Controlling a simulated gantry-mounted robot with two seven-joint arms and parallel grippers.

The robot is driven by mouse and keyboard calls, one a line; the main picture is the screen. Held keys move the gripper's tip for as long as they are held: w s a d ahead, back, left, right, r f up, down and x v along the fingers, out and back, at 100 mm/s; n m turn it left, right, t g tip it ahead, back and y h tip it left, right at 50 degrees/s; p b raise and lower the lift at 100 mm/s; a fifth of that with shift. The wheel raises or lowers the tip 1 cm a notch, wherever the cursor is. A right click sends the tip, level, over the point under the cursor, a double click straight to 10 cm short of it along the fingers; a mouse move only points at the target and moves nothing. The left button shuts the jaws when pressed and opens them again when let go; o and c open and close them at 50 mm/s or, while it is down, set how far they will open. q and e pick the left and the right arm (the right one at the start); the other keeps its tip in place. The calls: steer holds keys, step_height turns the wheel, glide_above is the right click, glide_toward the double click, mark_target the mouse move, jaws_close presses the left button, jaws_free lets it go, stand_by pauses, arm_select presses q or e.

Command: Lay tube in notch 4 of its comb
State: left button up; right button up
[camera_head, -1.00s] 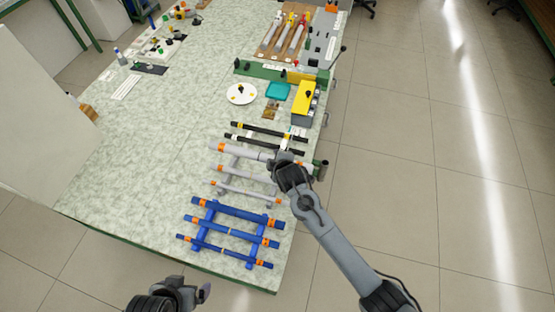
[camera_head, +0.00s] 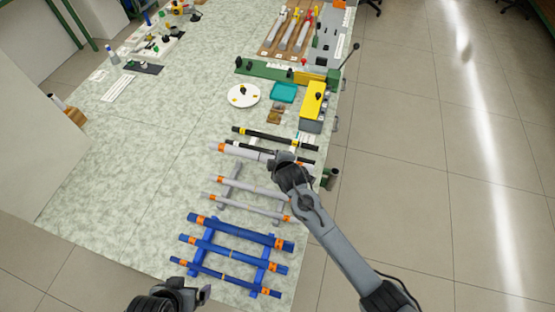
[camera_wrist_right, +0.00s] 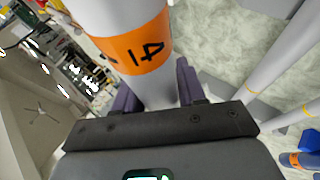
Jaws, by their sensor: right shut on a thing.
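A thick light grey tube (camera_head: 245,151) with orange bands is in my right gripper (camera_head: 283,159). In the right wrist view the tube (camera_wrist_right: 108,15) passes between the purple fingers, and its orange band carries a black mark like "14". The grey comb (camera_head: 230,177) stands mid-table near the right edge, bearing two thinner grey tubes (camera_head: 250,187). The held tube appears above the comb's far end, close to the black tubes; its exact height is unclear. My left gripper (camera_head: 205,294) is at the bottom edge, apart from the tubes; its opening is unclear.
A blue comb (camera_head: 208,228) with three blue tubes (camera_head: 240,231) stands in front. Black tubes (camera_head: 274,137) lie behind the held tube. Farther back are a white disc (camera_head: 243,96), a teal tray (camera_head: 283,93) and a yellow-topped box (camera_head: 313,98).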

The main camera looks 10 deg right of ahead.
arm_select(q)
steer(key=shift+b+x, duration=0.75)
steer(key=shift+x, duration=0.45)
arm_select(e)
step_height(320, 180, down, 3)
steer(key=shift+s+r, duration=0.1)
steer(key=shift+r, duration=0.05)
arm_select(q)
steer(key=shift+s+a, duration=0.15)
steer(key=shift+s, duration=0.05)
steer(key=shift+r, duration=0.15)
arm_select(e)
step_height(320, 180, down, 5)
steer(key=shift+r+b, duration=0.2)
steer(key=shift+b, duration=0.6)
steer(key=shift+f+b, duration=0.3)
steer(key=shift+f, duration=0.25)
arm_select(q)
step_height(320, 180, down, 3)
steer(key=shift+r, duration=0.2)
